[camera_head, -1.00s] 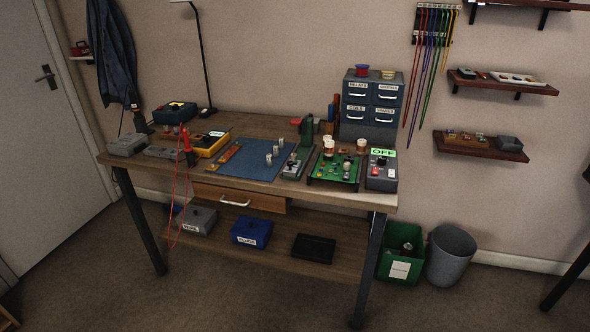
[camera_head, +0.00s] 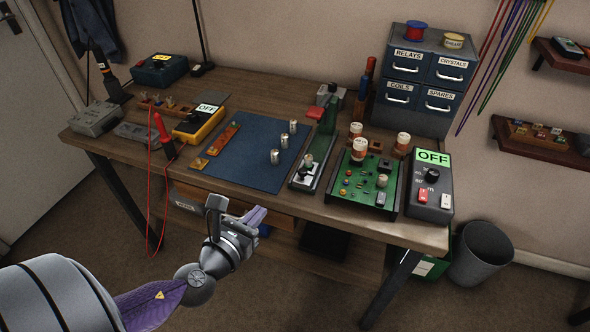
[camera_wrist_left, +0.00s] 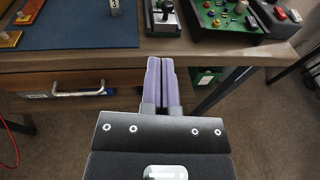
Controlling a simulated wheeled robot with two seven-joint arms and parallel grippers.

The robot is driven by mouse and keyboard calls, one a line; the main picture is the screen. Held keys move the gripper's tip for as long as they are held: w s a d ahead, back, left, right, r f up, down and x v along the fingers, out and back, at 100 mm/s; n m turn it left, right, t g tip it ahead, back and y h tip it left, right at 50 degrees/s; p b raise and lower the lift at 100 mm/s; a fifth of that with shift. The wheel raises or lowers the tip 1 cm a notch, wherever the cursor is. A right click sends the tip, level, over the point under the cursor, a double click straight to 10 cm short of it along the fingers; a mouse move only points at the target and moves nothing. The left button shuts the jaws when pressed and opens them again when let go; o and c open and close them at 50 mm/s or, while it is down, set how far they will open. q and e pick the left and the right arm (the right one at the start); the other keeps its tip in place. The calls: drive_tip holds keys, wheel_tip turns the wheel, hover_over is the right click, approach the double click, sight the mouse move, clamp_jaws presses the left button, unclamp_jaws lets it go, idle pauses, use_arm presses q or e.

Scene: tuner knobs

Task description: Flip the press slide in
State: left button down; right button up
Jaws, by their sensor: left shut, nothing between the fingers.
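The green press (camera_head: 326,128) stands on the bench between the blue mat and the green circuit board. Its pale slide plate (camera_head: 303,172) is at the front of its base, with a small capped cylinder on or above it. The press base also shows at the top of the left wrist view (camera_wrist_left: 164,22). My left gripper (camera_head: 258,215) is in front of the bench's front edge, apart from the press. Its lilac fingers (camera_wrist_left: 161,68) are shut and empty, pointing toward the press base. My right gripper is in neither view.
The blue mat (camera_head: 245,165) holds several metal cylinders. The green circuit board (camera_head: 350,198) and a grey box reading OFF (camera_head: 432,195) stand right of the press. A drawer handle (camera_wrist_left: 78,92) sits below the bench edge. A red cable hangs at left.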

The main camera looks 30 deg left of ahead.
use_arm(q)
drive_tip(key=w, duration=0.4)
drive_tip(key=w+f+b, duration=0.1)
drive_tip(key=w, duration=0.4)
drive_tip(key=w+f, duration=0.1)
drive_tip(key=w, duration=0.3)
drive_tip(key=shift+w+a+f+b, duration=0.2)
drive_tip(key=shift+w+f+b, duration=0.1)
drive_tip(key=shift+b, duration=0.1)
drive_tip(key=shift+w, duration=0.7)
